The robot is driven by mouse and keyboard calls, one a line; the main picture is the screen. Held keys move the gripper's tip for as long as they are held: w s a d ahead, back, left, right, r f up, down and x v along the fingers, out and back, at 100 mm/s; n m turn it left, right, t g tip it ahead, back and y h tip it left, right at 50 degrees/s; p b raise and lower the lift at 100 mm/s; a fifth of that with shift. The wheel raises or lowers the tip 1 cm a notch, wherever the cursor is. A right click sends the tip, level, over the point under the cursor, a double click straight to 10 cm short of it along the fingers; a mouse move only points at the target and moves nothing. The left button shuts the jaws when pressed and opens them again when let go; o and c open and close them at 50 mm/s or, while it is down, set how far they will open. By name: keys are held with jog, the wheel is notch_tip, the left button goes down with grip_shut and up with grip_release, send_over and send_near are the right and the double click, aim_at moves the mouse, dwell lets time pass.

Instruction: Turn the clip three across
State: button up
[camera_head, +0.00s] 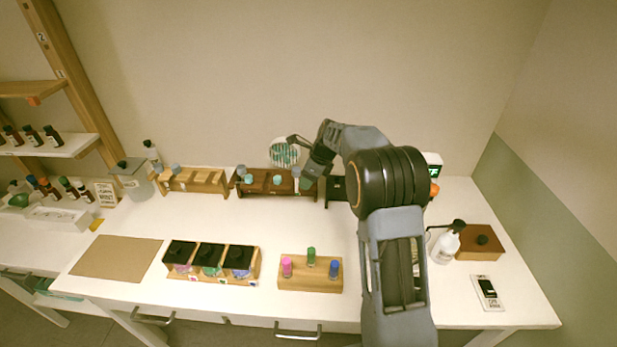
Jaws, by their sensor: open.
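A dark brown wooden rack (262,188) stands at the back of the white table, with several small pale or teal pieces along it. They are too small to tell which is a clip or how it is turned. My gripper (298,157) is open above the right part of this rack, its fingers pointing left. It appears empty, and I cannot tell whether it touches anything. A lighter wooden rack (205,187) with similar small pieces stands to the left. My arm hides part of the table right of the dark rack.
A round green-and-white striped thing (284,154) shows beside my gripper. In front are a holder with three black-topped bottles (209,259), a wooden block (310,284) with three coloured vials, and a brown mat (115,258). A white pump bottle (446,245) and wooden box (481,246) stand right.

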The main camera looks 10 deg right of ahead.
jog(key=c, duration=0.9)
jog(key=shift+n+p, duration=0.3)
jog(key=n+g+p, duration=0.1)
jog(key=n+p, duration=0.1)
jog(key=n, duration=0.1)
jog(key=shift+r, duration=0.15)
jog(key=n+g+p, duration=0.1)
jog(key=n, duration=0.1)
jog(key=n+g+p, duration=0.1)
jog(key=n+p, duration=0.1)
jog(key=n, duration=0.1)
jog(key=shift+w+g+y, duration=0.2)
jog(key=shift+g+y, duration=0.1)
jog(key=n, duration=0.2)
jog(key=n+g+p, duration=0.1)
jog(key=n, duration=0.2)
jog(key=shift+w+g, duration=0.1)
jog(key=shift+g, duration=0.2)
jog(key=shift+n+g+h+p, duration=0.4)
jog(key=shift+n+h, duration=0.5)
jog(key=shift+n, duration=1.4)
